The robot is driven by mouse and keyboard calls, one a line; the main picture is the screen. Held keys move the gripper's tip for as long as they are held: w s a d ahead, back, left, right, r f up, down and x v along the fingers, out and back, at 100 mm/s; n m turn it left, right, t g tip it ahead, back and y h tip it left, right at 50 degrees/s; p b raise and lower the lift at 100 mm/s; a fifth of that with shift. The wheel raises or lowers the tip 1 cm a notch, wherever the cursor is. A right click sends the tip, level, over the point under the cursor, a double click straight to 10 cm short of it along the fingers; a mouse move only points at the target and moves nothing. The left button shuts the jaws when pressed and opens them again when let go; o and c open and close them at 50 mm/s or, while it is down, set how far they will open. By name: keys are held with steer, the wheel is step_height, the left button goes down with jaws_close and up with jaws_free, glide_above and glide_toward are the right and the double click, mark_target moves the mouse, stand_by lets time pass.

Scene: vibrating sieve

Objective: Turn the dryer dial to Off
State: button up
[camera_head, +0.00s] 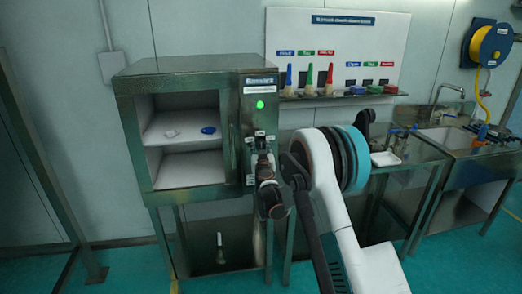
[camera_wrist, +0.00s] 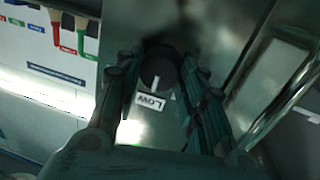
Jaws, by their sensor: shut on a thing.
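The dryer (camera_head: 182,75) is a metal cabinet with an open front, left of centre in the head view. Its control panel is the narrow strip on its right side, with a lit green light (camera_head: 260,104). The dark round dial (camera_wrist: 157,72) shows in the wrist view with a white pointer line aimed near an upside-down LOW label (camera_wrist: 149,101). My gripper (camera_wrist: 160,80) has its fingers on either side of the dial, shut on it. In the head view my gripper (camera_head: 263,148) is against the panel and hides the dial.
Right of the dryer are a board (camera_head: 340,40) with coloured brushes, a metal table, a sink (camera_head: 455,137) and a yellow hose reel (camera_head: 490,45). Floor at the front left is clear.

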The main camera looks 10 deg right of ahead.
steer(key=n+b, duration=0.1)
steer(key=n, duration=0.2)
steer(key=n+b, duration=0.1)
steer(key=n, duration=0.1)
steer(key=shift+f+n+t, duration=0.2)
steer(key=shift+n+t, duration=0.2)
steer(key=n+y+b, duration=0.1)
steer(key=n+b, duration=0.1)
steer(key=n, duration=0.4)
steer(key=shift+n+t, duration=0.4)
steer(key=o, duration=1)
steer(key=shift+o, duration=0.2)
steer(key=s+f, duration=0.1)
steer(key=s, duration=1.1)
steer(key=shift+a+f, duration=0.25)
steer(key=shift+a, duration=0.1)
